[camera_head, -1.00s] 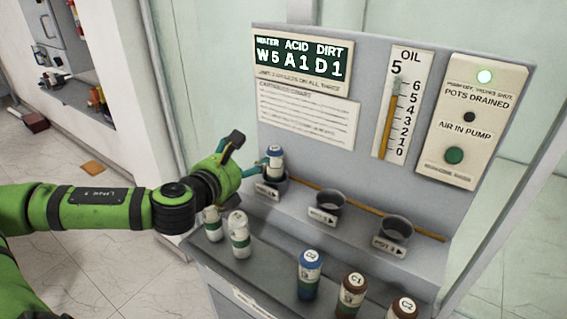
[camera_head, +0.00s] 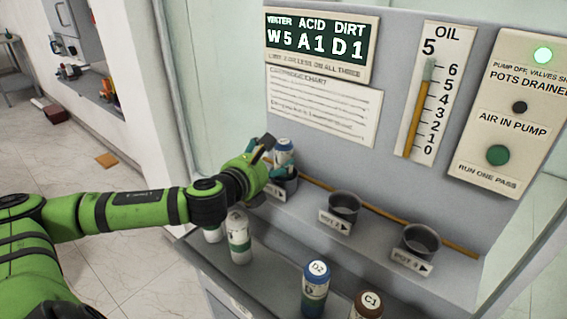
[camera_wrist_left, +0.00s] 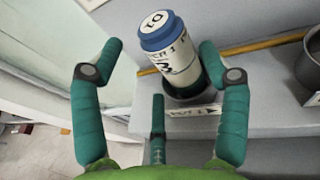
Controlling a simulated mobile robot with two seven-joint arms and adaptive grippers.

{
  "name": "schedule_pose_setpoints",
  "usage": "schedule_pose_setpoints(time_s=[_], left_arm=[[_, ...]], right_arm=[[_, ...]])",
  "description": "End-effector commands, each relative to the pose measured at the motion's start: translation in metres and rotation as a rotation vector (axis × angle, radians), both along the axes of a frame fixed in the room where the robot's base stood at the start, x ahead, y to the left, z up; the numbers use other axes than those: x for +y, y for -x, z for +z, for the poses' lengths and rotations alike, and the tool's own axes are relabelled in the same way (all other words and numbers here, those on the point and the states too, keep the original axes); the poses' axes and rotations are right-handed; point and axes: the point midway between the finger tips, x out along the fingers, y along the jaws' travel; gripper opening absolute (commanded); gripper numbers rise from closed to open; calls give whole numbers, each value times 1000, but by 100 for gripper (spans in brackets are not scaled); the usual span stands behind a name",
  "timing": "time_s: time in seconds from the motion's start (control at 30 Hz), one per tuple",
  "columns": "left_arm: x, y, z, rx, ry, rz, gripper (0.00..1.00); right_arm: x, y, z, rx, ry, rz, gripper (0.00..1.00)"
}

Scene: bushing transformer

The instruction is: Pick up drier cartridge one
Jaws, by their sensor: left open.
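Drier cartridge one (camera_head: 284,152) is a white cylinder with a blue cap, standing in the leftmost pot (camera_head: 286,186). In the wrist view the green fingers of the left gripper (camera_wrist_left: 160,52) are spread on either side of the cartridge, with a visible gap at the left finger. My right gripper is out of view.
Two empty pots, the middle one (camera_head: 344,208) and the right one (camera_head: 421,240), stand along the ledge. Blue-capped D2 (camera_head: 315,288), brown-capped C1 (camera_head: 367,305) and a pale-capped cartridge (camera_head: 238,236) stand on the lower shelf. The upright panel (camera_head: 320,105) rises close behind the pots.

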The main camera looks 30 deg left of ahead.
Motion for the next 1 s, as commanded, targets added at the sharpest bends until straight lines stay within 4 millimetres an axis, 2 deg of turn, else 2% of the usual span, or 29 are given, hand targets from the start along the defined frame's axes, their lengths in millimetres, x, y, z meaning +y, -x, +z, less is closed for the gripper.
schedule_pose_setpoints(time_s=[0.1,0.3,0.63,0.67,0.7,0.77,0.8,0.87,0.9,1.0], left_arm=[[0,-15,3,-3,8,2,75],[2,-37,-2,-1,4,0,75],[2,-42,-6,0,0,-3,75],[2,-42,-6,0,0,-3,67],[2,-42,-6,0,0,-3,51],[2,-42,-6,0,0,-3,27],[2,-42,-6,0,0,-3,21],[2,-42,-6,0,0,-3,20],[2,-42,-5,-2,-1,-3,14],[2,-42,-5,-2,-1,-3,14]], right_arm=[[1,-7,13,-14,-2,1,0],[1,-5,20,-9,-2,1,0],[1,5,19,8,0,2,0],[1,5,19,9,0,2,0],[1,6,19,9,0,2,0],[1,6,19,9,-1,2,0],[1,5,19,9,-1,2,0],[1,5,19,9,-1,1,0],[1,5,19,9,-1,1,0],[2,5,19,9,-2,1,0]])
